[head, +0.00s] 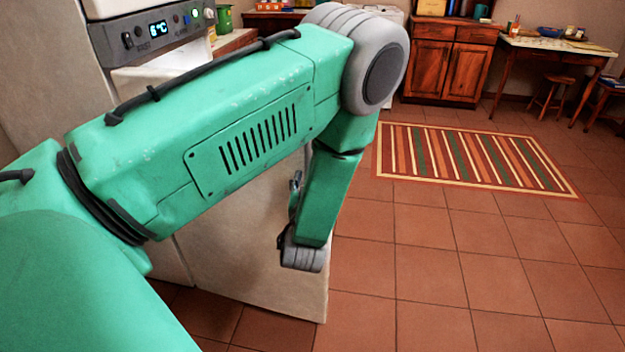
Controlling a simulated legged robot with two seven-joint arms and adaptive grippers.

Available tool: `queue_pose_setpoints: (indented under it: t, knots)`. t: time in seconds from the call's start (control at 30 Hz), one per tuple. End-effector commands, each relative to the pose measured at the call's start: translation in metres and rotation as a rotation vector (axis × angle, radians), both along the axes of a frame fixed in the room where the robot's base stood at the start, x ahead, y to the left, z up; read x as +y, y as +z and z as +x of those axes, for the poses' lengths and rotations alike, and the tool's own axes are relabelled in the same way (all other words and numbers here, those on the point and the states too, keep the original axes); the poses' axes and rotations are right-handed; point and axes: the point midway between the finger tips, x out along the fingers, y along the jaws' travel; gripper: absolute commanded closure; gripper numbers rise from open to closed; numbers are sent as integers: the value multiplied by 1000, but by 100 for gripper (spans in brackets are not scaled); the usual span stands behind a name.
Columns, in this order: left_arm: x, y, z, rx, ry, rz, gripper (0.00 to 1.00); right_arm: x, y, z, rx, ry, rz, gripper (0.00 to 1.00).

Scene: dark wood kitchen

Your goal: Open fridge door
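The fridge (60,60) stands at the left, with a dark control panel (135,40) along its top that reads 6°C. A pale door panel (255,265) shows below my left arm and seems to stand out from the body at an angle, with a dark seam at its left. My green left arm crosses in front and hides most of the door and its handle. A small grey part of my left gripper (296,188) shows beside the forearm, close to the door's right side. Its fingers are mostly hidden. My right gripper is not in view.
A striped rug (470,157) lies on the tiled floor at the right. A wooden cabinet (448,65), a table (560,44) and a stool (552,90) stand at the back. The tiles right of the door panel are clear.

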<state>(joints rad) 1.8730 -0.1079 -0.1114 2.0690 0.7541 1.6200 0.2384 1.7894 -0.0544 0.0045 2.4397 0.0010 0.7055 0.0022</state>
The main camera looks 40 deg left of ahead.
Motion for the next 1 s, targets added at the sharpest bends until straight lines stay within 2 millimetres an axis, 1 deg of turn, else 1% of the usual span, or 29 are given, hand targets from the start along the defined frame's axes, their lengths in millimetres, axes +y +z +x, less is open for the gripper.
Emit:
queue_pose_setpoints:
  t: [0.13,0.23,0.5,0.6,0.7,0.83,1.0]
  knots:
    - [-5,0,-3,2,1,1,64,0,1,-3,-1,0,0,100]
    - [-13,0,-12,4,0,2,64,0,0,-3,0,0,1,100]
    - [-50,-2,-55,7,-3,1,64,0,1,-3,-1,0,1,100]
    - [-61,-2,-69,8,-3,1,64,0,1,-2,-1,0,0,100]
    - [-69,-3,-79,7,-2,-2,64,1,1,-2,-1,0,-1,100]
    - [-74,-3,-86,6,0,-1,64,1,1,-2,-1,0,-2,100]
    - [-77,-2,-88,4,-1,0,64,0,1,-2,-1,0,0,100]
